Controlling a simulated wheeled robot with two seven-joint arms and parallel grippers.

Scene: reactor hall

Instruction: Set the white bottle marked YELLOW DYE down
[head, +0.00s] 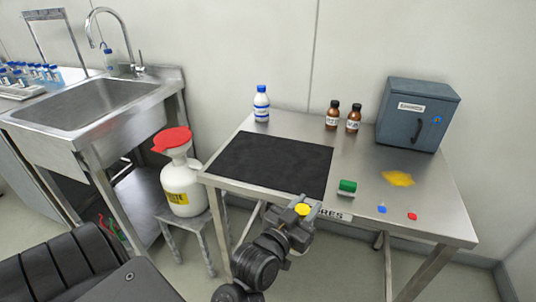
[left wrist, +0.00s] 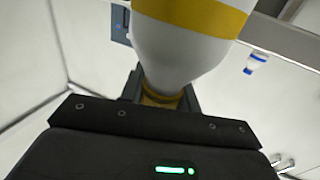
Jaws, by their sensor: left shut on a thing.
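My left gripper (head: 296,212) is at the front edge of the steel table (head: 363,160), just below the dark mat's right front corner in the head view. It is shut on a bottle, whose yellow cap (head: 302,209) shows between the jaws. In the left wrist view the white bottle (left wrist: 185,50) with a yellow band fills the top middle, its neck in the jaws (left wrist: 163,97). Its marking cannot be read. In the head view the gripper and arm hide its body, and I cannot tell whether its base touches anything. My right gripper is not in view.
The black mat (head: 270,163) is bare. A blue-capped bottle (head: 261,105), two brown bottles (head: 333,117) and a grey cabinet (head: 418,113) stand behind. A red-topped waste container (head: 183,182) stands left.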

